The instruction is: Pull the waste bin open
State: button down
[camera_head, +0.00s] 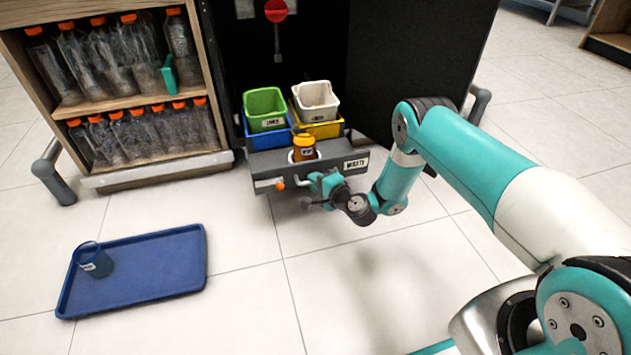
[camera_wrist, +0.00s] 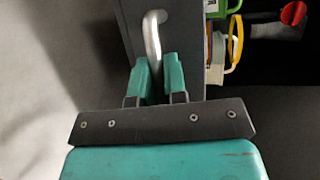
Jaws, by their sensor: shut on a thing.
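The waste bin (camera_head: 335,166) is a dark grey drawer front with a label reading WASTE, low on the black machine. It stands out from the machine's dark body. A metal bar handle (camera_wrist: 152,38) is on its front; in the head view my gripper partly hides it. My gripper (camera_head: 311,184) is at the drawer front. In the wrist view its teal fingers (camera_wrist: 159,75) are closed around the lower end of the handle.
Behind the front sit a green bin (camera_head: 266,108), a white bin (camera_head: 316,100) and an amber orange-capped container (camera_head: 304,147). A shelf of bottles (camera_head: 130,135) stands left. Floor before the drawer is clear.

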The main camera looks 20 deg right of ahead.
jog(key=c, duration=1.2)
grip_release()
jog(key=shift+a, duration=0.25)
jog(key=shift+d, duration=0.15)
jog(key=p+v, duration=1.7)
jog(key=p, duration=0.5)
jog(key=shift+s, duration=0.2)
jog(key=shift+d, duration=0.1)
